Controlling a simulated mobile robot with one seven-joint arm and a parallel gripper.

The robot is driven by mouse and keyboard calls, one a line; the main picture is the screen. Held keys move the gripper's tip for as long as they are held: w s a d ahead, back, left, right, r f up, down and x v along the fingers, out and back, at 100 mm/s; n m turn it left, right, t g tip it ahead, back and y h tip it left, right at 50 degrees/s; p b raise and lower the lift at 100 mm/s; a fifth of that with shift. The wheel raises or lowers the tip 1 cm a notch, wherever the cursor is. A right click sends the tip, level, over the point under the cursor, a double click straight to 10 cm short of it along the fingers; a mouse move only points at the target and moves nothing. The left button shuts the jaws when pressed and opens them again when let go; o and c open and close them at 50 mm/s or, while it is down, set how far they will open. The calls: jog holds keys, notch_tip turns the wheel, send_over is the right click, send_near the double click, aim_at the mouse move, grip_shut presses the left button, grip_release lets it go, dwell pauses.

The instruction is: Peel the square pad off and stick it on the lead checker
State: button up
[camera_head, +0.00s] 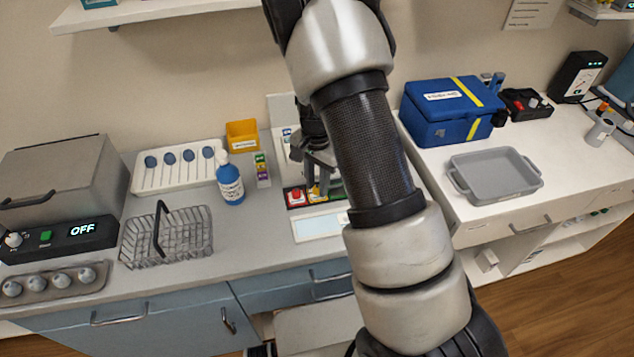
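My gripper (318,188) points down at the back middle of the grey counter, partly hidden behind my own arm. Its fingers are small and dark here, and I cannot tell whether they are open or hold anything. Below it is a device with a red button (296,196) and a pale flat panel (319,226) in front; it may be the lead checker, but its labels are too small to read. My arm covers its right side. I cannot pick out a square pad. A white tray with several round blue pieces (178,165) lies at the back left.
A blue bottle (230,185), a yellow bin (242,135) and a wire basket (188,235) stand left of the gripper. A grey box unit reading OFF (82,230) is far left. A blue case (450,112) and grey tray (495,174) occupy the right counter.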

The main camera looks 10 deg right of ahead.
jog(key=shift+r+p, duration=1.3)
jog(key=shift+r, duration=0.65)
jog(key=o, duration=0.6)
jog(key=shift+c, duration=0.2)
jog(key=shift+r+p, duration=1)
jog(key=shift+r, duration=0.5)
